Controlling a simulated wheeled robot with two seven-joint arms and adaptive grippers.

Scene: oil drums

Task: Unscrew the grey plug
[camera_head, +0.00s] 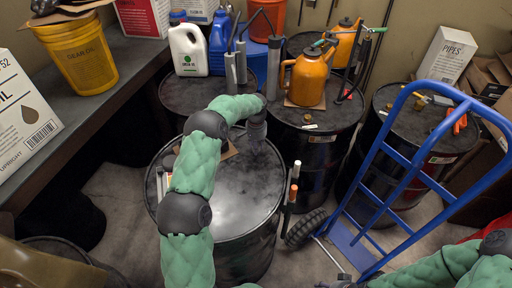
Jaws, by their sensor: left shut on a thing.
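My left arm curves over the near black drum (225,205). Its left gripper (257,139) points down at the far right part of the drum's lid, close to the rim. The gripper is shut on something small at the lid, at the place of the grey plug. The plug itself is hidden by the fingers, so I cannot see whether it sits in the lid or is lifted.
A blue hand truck (417,163) stands at the right of the near drum. Behind are more black drums, one bearing an orange can (306,80). A white jug (188,50) stands at the back. A dark bench with a yellow bucket (80,52) is at left.

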